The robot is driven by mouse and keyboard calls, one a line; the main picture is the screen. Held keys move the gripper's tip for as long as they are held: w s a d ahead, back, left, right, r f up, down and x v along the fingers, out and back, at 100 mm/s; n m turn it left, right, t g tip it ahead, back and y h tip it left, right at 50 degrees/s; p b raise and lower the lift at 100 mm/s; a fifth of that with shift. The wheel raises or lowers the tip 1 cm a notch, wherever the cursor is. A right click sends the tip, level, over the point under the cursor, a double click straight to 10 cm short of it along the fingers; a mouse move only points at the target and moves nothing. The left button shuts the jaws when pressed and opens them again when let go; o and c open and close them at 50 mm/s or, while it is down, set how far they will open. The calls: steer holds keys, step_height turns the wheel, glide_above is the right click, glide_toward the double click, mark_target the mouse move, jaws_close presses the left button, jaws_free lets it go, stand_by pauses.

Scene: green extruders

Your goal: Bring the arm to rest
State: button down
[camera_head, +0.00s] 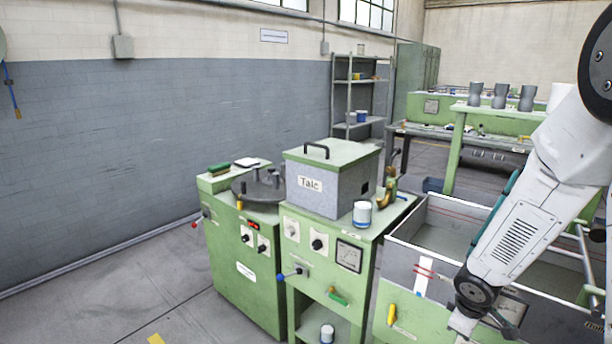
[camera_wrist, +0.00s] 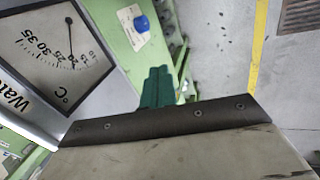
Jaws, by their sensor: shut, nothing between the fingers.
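My arm comes in from the right of the head view and bends down in front of the grey water trough (camera_head: 403,262). Its wrist end is low in the picture, close to the trough's front panel, and the fingers cannot be made out there. In the wrist view my gripper (camera_wrist: 157,86) shows as two teal-green fingers side by side, shut with nothing between them. A temperature dial (camera_wrist: 55,45) is close by on the left of that view. The same dial shows partly behind my wrist in the head view (camera_head: 512,307).
A green machine with a grey Talc box (camera_head: 330,185) and a white-and-blue tin (camera_head: 362,214) stands left of the trough. Another green cabinet (camera_head: 245,270) stands further left. Open floor (camera_head: 110,300) lies at the lower left. Shelves (camera_head: 360,100) stand behind.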

steer(key=s+a+r+m+y, duration=0.1)
steer(key=s+a+r+m, duration=0.3)
steer(key=s+r, duration=0.8)
steer(key=s+a+r+m+g+y, duration=0.1)
steer(key=s+a+r+m, duration=0.3)
steer(key=s+r, duration=0.8)
steer(key=shift+s+a+r, duration=0.4)
steer(key=shift+a+r, duration=0.75)
steer(key=shift+a, duration=0.25)
